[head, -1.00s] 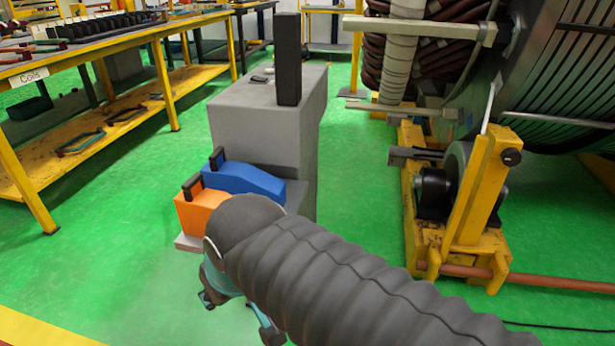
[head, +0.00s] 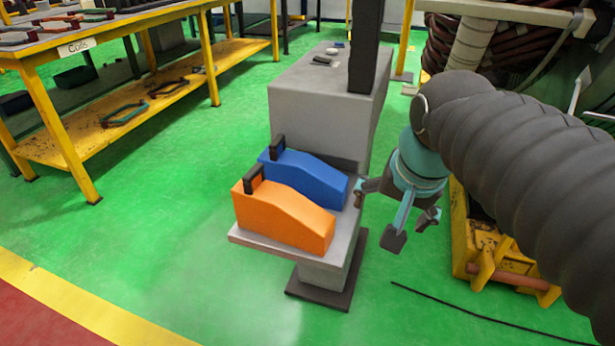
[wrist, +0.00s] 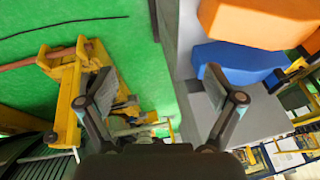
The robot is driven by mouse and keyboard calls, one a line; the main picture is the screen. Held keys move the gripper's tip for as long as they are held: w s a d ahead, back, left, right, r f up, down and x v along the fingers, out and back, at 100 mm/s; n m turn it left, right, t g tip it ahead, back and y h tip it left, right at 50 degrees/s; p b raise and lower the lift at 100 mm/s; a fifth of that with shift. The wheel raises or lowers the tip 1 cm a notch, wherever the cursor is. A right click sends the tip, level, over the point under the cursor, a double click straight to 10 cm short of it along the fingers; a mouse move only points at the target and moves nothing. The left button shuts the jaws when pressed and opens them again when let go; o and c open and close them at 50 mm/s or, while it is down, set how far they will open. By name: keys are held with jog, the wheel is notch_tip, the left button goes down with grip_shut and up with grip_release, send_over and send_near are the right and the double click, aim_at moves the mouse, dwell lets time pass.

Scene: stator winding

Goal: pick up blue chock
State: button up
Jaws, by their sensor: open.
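The blue chock (head: 303,175) sits on a low grey shelf (head: 290,251) in the head view, behind the orange chock (head: 283,216). It has a black handle (head: 277,147) at its left end. My gripper (head: 391,217) is open and empty, just right of the blue chock's right end and apart from it. In the wrist view, the open fingers of my gripper (wrist: 166,100) show, with the blue chock (wrist: 235,62) at upper right. The orange chock (wrist: 262,20) lies above it there.
A grey block (head: 318,115) with a dark upright post (head: 366,45) stands behind the shelf. A yellow machine stand (head: 492,235) is at right. A yellow table (head: 130,40) is at upper left. Green floor is free at front left.

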jog(key=w+a+r+m+g, duration=0.1)
jog(key=w+a+r+m, duration=0.2)
jog(key=w+m, duration=0.25)
jog(key=w+a+r+m+g, duration=0.1)
jog(key=w+a+r+m, duration=0.3)
jog(key=w, duration=0.3)
jog(key=m+g+b, duration=0.1)
jog(key=m+g, duration=0.1)
jog(key=m, duration=0.6)
send_over(300, 159)
jog(key=shift+n, duration=0.25)
jog(key=f, duration=0.2)
jog(key=f+b, duration=0.1)
jog(key=f, duration=0.5)
jog(key=shift+s+f+b, duration=0.15)
jog(key=shift+s+b, duration=0.2)
jog(key=shift+w+f+b, duration=0.2)
jog(key=shift+f, duration=1.2)
jog(key=shift+w+f+b, duration=0.15)
jog(key=shift+w+f, duration=0.05)
jog(key=shift+f, duration=1.15)
jog(key=shift+r, duration=0.1)
jog(key=c, duration=1.4)
